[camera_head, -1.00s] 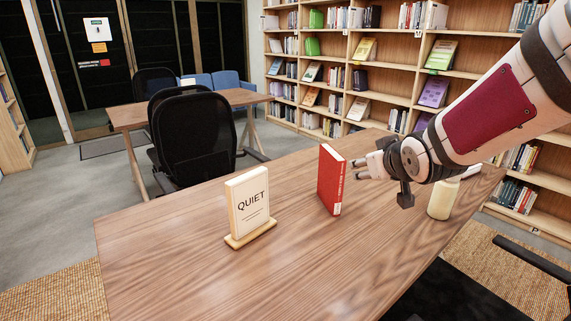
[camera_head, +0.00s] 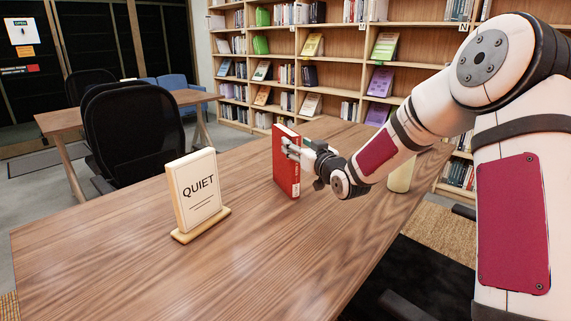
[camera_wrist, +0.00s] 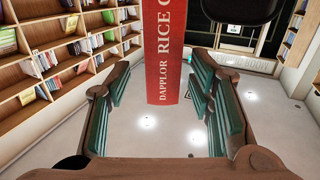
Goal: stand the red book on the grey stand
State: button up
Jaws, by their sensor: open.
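The red book (camera_head: 283,171) stands upright on the wooden table. My gripper (camera_head: 291,148) is at its upper part, and the fingers overlap the book in the head view. In the wrist view the spine of the red book (camera_wrist: 165,55) lies between the two spread fingers of my gripper (camera_wrist: 160,85), with gaps visible on both sides. The gripper is open and not closed on the book. I see no grey stand in either current view.
A QUIET sign (camera_head: 198,190) stands on the table (camera_head: 130,260) left of the book. A pale bottle (camera_head: 400,177) is behind my arm at right. A black chair (camera_head: 130,130) is beyond the table's far edge. The front of the table is clear.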

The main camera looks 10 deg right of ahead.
aim_at(286, 136)
jog(key=b+x, duration=0.1)
jog(key=x, duration=0.7)
jog(key=shift+s+a, duration=0.1)
jog(key=shift+s, duration=0.05)
grip_shut()
jog(key=shift+r, duration=0.15)
